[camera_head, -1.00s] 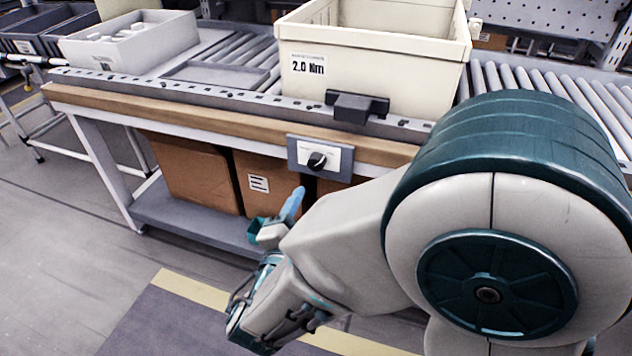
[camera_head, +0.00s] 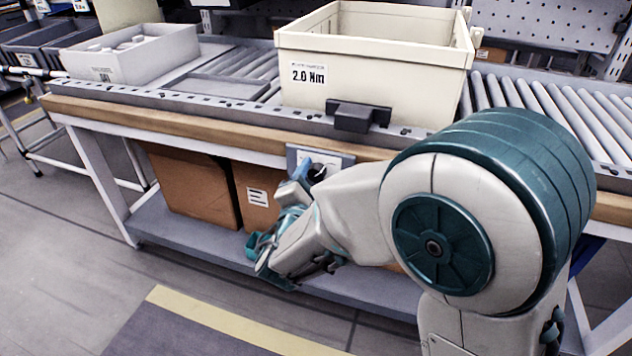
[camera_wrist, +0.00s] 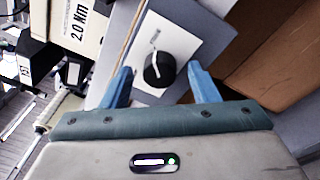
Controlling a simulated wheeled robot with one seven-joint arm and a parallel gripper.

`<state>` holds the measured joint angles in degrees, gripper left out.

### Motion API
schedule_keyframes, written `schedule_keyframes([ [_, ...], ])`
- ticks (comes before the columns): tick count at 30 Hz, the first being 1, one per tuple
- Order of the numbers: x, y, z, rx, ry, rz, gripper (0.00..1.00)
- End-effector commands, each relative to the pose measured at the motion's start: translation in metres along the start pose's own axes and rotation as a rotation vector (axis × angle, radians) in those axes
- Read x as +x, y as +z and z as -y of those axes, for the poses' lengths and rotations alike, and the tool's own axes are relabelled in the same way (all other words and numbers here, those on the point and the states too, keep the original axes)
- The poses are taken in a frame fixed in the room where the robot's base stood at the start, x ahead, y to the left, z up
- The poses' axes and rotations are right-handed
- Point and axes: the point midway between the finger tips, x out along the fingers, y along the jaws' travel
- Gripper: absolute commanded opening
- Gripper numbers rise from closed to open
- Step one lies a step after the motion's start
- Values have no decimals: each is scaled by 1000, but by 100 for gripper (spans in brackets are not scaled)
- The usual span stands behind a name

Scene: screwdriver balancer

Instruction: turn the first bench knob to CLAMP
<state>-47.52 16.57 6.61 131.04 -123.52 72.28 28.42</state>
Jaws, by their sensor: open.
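The bench knob (camera_wrist: 159,70) is a round black knob with a white pointer line, on a white plate (camera_wrist: 178,45) fixed to the bench's front edge. In the wrist view it lies between the two blue fingertips of my gripper (camera_wrist: 160,84), which is open, with a gap on both sides. The plate's small lettering is too small to read. In the head view my gripper (camera_head: 300,174) is at the plate (camera_head: 334,160) and hides part of the knob (camera_head: 316,172). I cannot tell whether a finger touches the knob.
A cream bin (camera_head: 375,75) labelled 2.0 Nm stands on the roller bench, behind a dark block (camera_head: 357,115) on the front rail. A white tray (camera_head: 130,52) stands at the left. Cardboard boxes (camera_head: 190,185) sit on the shelf below. Floor in front is clear.

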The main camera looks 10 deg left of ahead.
Motion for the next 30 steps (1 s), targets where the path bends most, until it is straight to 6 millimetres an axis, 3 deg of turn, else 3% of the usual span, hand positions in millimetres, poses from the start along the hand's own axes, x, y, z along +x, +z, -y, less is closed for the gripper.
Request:
schedule_keyframes([
  [10, 4, 1, 0, 0, -1, 1, 52],
  [15, 4, 1, 0, 0, -1, 1, 10],
  [30, 4, 2, -1, -113, -12, -3, 11],
])
